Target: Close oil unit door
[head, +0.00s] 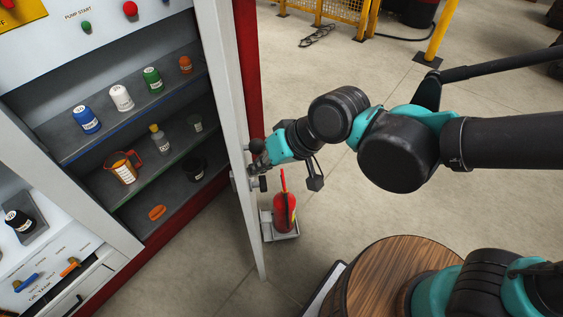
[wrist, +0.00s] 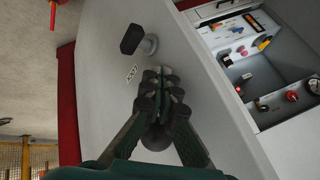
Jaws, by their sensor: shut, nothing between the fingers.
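The oil unit door (head: 232,130) stands open in the head view, seen nearly edge-on at the right side of the shelved cabinet. In the wrist view its light grey outer face (wrist: 95,90) fills the middle. A black handle (wrist: 135,40) on a metal stem sticks out of it, above a small printed label (wrist: 131,73). My gripper (wrist: 162,75) is shut and empty, with its fingertips in front of the door face just below and right of the handle. In the head view my gripper (head: 262,152) is at the door's outer side. I cannot tell whether it touches the door.
The cabinet shelves (head: 75,145) hold several bottles, a measuring jug (head: 123,167) and cups. A red fire extinguisher (head: 284,212) stands on the floor beside the door. A round wooden top (head: 385,280) is at the front. Yellow fencing (head: 335,10) is at the back.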

